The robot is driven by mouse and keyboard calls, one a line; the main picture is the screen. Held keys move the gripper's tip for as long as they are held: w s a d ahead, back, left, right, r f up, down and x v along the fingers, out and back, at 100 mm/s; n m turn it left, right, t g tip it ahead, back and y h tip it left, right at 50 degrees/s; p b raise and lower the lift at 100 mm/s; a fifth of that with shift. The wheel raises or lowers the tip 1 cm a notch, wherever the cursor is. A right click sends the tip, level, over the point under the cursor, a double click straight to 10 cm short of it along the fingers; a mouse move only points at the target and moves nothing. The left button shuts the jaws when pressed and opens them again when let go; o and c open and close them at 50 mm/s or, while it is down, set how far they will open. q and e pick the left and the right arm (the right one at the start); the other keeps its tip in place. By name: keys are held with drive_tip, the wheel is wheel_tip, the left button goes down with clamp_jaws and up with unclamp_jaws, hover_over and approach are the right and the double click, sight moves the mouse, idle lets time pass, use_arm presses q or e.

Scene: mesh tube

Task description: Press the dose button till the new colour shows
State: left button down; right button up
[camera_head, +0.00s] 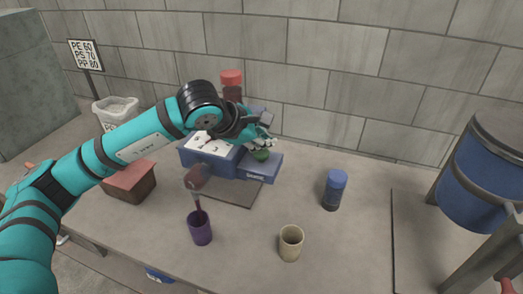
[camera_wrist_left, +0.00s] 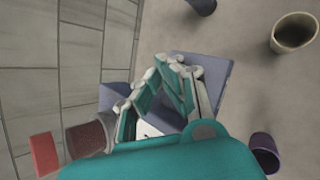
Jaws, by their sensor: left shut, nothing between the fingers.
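The blue dosing machine (camera_head: 208,158) stands on the table near the wall, with a low blue front block (camera_head: 256,174) carrying a label. A round green button (camera_head: 261,156) shows on top of this block. My left gripper (camera_head: 264,142) is shut and empty, its fingertips just above or at the button; I cannot tell whether they touch. In the left wrist view the closed fingers (camera_wrist_left: 172,66) lie over the blue block (camera_wrist_left: 216,76) and hide the button.
A beige cup (camera_head: 290,243) and a blue-lidded jar (camera_head: 334,189) stand to the right. A red-brown box (camera_head: 130,182) stands left, under my left arm. A red-topped container (camera_head: 232,82) stands behind the machine. A large blue drum (camera_head: 482,185) is at far right.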

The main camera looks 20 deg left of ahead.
sight(263, 153)
use_arm(q)
drive_tip(key=shift+r, duration=0.1)
drive_tip(key=shift+r+p, duration=1.1)
drive_tip(key=shift+r, duration=1.35)
drive_tip(key=shift+f, duration=0.1)
